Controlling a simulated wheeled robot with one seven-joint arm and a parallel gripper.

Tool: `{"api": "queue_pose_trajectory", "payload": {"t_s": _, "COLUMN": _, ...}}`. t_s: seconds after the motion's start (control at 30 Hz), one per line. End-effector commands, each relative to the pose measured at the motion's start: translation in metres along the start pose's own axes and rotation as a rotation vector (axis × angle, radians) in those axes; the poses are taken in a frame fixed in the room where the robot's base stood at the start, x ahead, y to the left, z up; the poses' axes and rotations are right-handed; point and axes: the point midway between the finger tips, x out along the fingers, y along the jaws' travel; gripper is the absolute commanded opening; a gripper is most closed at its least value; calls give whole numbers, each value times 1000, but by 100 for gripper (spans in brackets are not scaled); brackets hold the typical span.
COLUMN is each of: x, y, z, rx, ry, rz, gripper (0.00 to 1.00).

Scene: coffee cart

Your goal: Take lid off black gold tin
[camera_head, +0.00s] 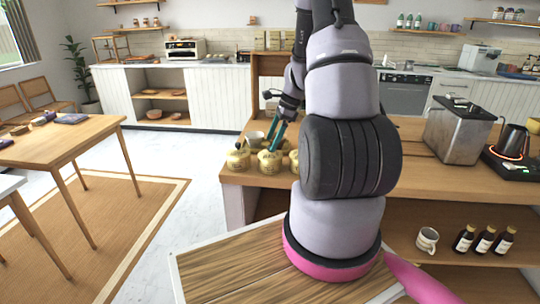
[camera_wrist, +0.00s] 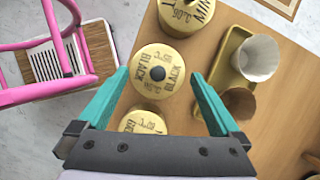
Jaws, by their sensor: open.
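The black gold tin (camera_wrist: 174,88) is a round gold tin whose lid reads BLACK around a dark central knob (camera_wrist: 157,73). It stands on the wooden counter, and its lid is on. My gripper (camera_wrist: 159,76) is open above it, with one teal finger on each side of the lid in the wrist view. I cannot tell whether the fingers touch it. In the head view my gripper (camera_head: 262,143) reaches down over the row of gold tins at the counter's left end. Which of these is the black one is unclear there.
A second gold tin (camera_wrist: 187,12) stands close above, and another (camera_wrist: 142,122) stands close below, partly behind my gripper. The counter's edge is close to the tins; a steel container (camera_head: 458,130) stands at right.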

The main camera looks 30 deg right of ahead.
Motion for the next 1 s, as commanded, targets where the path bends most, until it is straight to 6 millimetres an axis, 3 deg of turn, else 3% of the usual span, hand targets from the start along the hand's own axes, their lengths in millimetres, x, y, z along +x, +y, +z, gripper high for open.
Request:
{"api": "queue_pose_trajectory", "payload": {"t_s": 0.2, "x": 30, "y": 2, "z": 0, "rx": 0, "ry": 0, "rz": 1, "gripper": 100}}
{"api": "queue_pose_trajectory", "payload": {"t_s": 0.47, "x": 33, "y": 2, "z": 0, "rx": -1, "ry": 0, "rz": 0, "gripper": 100}}
{"api": "queue_pose_trajectory", "payload": {"t_s": 0.5, "x": 33, "y": 2, "z": 0, "rx": -1, "ry": 0, "rz": 0, "gripper": 96}}
{"api": "queue_pose_trajectory", "payload": {"t_s": 0.7, "x": 33, "y": 2, "z": 0, "rx": -1, "ry": 0, "rz": 0, "gripper": 21}}
{"api": "queue_pose_trajectory", "payload": {"t_s": 0.8, "x": 34, "y": 2, "z": 0, "rx": -1, "ry": 1, "rz": 1, "gripper": 16}}
{"api": "queue_pose_trajectory", "payload": {"t_s": 1.0, "x": 34, "y": 3, "z": -1, "rx": -1, "ry": 2, "rz": 2, "gripper": 15}}
